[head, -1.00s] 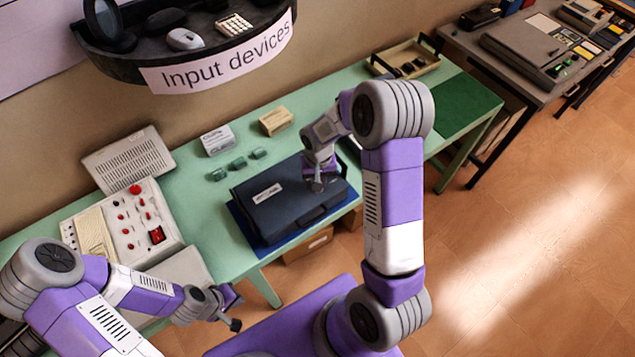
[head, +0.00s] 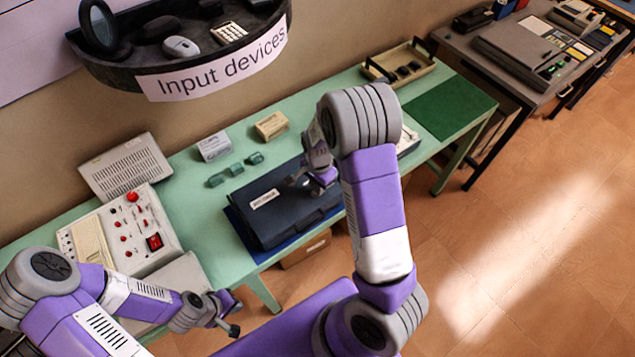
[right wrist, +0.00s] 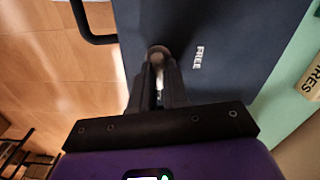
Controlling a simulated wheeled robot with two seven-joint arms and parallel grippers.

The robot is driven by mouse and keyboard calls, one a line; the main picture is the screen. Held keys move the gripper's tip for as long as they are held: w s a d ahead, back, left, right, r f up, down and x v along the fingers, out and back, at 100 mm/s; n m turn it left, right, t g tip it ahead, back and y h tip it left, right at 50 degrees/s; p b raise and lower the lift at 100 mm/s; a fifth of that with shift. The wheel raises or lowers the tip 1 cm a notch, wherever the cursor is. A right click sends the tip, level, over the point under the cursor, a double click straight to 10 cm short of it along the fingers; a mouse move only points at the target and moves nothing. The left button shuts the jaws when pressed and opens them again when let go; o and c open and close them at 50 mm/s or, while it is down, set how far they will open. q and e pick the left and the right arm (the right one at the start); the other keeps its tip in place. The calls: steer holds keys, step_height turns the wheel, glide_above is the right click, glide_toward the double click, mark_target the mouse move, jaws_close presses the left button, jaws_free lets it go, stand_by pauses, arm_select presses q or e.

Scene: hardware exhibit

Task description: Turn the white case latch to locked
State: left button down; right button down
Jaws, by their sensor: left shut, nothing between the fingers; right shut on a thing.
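The dark blue case (head: 270,222) lies closed on the green table, with a pale label on its lid. My right gripper (head: 300,182) is over the right part of the lid. In the right wrist view, my right gripper (right wrist: 158,62) is shut on the small white latch (right wrist: 159,80), mostly hidden between the fingers. A rounded grey-brown end shows at the fingertips. The word FREE (right wrist: 198,57) is printed on the lid to the right of the fingers. My left gripper (head: 230,316) is shut and empty, in front of the table, away from the case.
Small green blocks (head: 236,169), a grey box (head: 214,146) and a tan box (head: 271,125) stand behind the case. A control panel (head: 120,228) is to its left. A shelf labelled Input devices (head: 215,65) overhangs the back.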

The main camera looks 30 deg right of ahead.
steer(key=shift+s+m+p, duration=0.1)
steer(key=shift+m+p, duration=0.35)
steer(key=shift+m, duration=0.65)
steer(key=c, duration=1.1)
jaws_free()
step_height(320, 180, up, 8)
steer(key=shift+f+p, duration=0.2)
steer(key=shift+p, duration=0.55)
steer(key=shift+s+f, duration=0.1)
